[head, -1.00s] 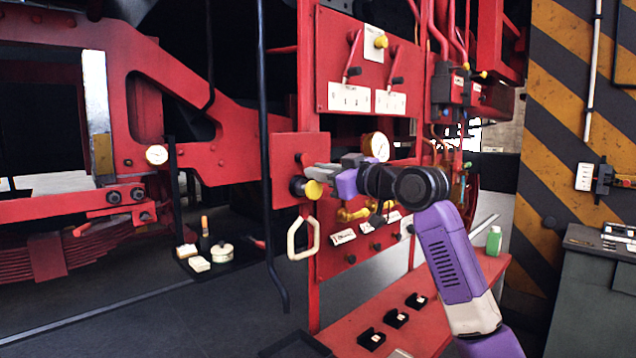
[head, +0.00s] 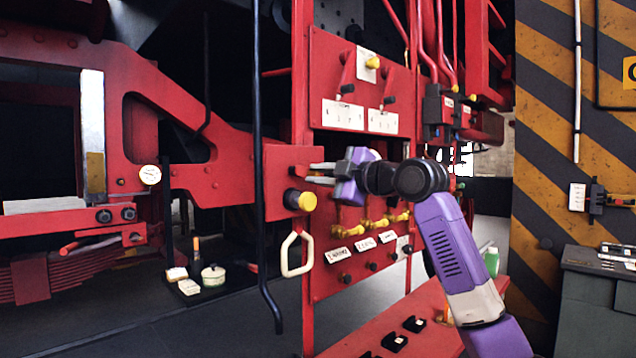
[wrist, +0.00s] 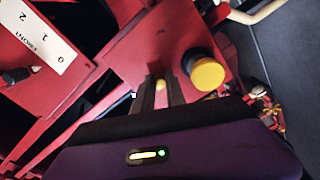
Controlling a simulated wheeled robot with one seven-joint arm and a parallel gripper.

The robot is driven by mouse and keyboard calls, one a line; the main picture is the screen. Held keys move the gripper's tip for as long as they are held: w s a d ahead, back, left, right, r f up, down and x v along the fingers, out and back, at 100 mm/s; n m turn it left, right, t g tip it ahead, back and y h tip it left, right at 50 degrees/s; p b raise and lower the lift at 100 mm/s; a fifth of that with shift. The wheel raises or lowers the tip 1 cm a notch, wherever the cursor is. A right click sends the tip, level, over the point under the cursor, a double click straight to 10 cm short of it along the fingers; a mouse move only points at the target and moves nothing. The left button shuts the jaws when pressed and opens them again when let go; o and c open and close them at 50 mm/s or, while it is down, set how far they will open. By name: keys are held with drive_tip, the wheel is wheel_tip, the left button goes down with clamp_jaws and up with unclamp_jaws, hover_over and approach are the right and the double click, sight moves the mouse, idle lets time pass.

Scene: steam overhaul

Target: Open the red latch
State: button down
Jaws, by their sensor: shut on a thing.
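My gripper (head: 308,173) reaches in from the right to a red block (head: 278,170) on the machine, just above a black, yellow-capped knob (head: 300,200). In the wrist view, the two dark fingers (wrist: 161,92) are close together, end against red metal, and a small yellow spot shows between them. The fingers are shut on a small part, apparently the red latch, which they mostly hide. I cannot make out its shape or position. The yellow cap (wrist: 207,74) is just right of the fingers in the wrist view, apart from them.
A cream loop handle (head: 296,254) hangs below the knob, and a dark vertical rail (head: 259,120) stands left of it. A red panel with levers and white label plates (head: 343,114) is above right. Several small boxes sit on the red bench (head: 360,330). Open floor lies front left.

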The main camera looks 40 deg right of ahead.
drive_tip(key=shift+r+n, duration=0.1)
drive_tip(key=shift+n, duration=0.4)
drive_tip(key=c, duration=1.4)
unclamp_jaws()
drive_tip(key=shift+o, duration=0.2)
drive_tip(key=s+b, duration=0.1)
drive_tip(key=s, duration=0.7)
drive_tip(key=shift+d+b, duration=0.2)
drive_tip(key=shift+b, duration=0.2)
drive_tip(key=shift+w+r, duration=0.1)
